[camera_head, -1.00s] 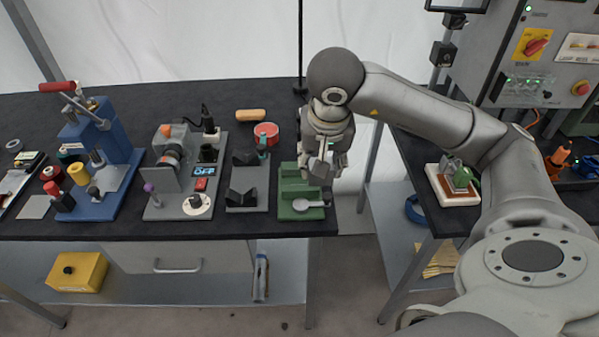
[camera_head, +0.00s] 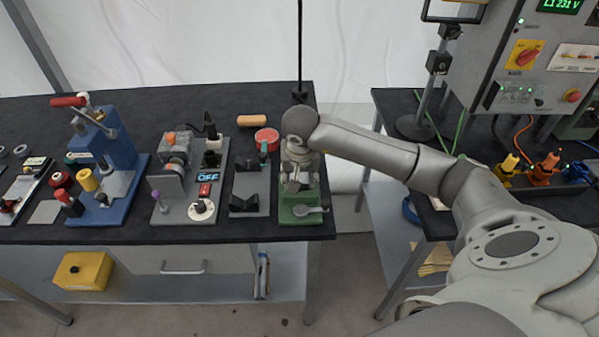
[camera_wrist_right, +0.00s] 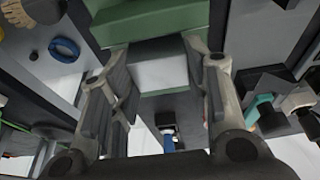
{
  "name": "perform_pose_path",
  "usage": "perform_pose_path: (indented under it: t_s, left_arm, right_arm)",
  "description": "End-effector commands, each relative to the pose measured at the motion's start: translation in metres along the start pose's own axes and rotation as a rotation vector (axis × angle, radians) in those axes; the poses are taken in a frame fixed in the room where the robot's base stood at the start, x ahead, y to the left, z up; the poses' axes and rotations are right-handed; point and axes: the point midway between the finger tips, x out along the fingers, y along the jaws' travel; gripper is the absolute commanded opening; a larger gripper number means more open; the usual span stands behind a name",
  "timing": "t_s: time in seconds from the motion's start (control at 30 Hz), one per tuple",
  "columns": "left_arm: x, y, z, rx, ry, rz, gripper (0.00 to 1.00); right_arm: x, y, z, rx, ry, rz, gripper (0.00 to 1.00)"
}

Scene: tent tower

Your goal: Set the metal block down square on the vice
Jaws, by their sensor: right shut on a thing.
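My right gripper (camera_head: 298,184) is over the vice and points down. In the right wrist view its two fingers close on the sides of the metal block (camera_wrist_right: 160,72), a plain light grey block. The green vice (camera_wrist_right: 150,22) shows right beside the block in that view. I cannot tell whether the block touches it. In the head view the gripper mostly hides the block. My left gripper is not in view.
A grey plate with black V-blocks (camera_head: 244,205) stands just left of the vice. A red round tin (camera_head: 267,137) is behind it. A grey machine (camera_head: 176,185) and a blue press (camera_head: 103,160) are further left. A gap separates this bench from the right bench (camera_head: 400,110).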

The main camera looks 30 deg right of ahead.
Motion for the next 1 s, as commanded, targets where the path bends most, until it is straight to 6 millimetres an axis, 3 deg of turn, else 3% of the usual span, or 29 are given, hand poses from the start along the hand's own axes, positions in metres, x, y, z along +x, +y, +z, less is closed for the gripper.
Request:
perform_pose_path:
  t_s: [0.37,0.4,0.57,1.0]
  left_arm:
    - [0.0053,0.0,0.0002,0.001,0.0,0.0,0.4]
    - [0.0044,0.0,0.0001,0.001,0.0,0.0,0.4]
    - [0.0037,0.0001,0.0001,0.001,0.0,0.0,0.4]
    - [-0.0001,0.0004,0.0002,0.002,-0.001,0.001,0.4]
  right_arm:
    - [0.0046,-0.0001,0.0006,0.001,0.003,-0.001,0.13]
    - [0.0041,0.0,0.0008,0.001,0.002,-0.001,0.47]
    - [0.0035,0.0,0.0007,0.001,0.001,-0.001,0.66]
    - [-0.0028,-0.0002,-0.001,0.001,0.002,-0.002,0.66]
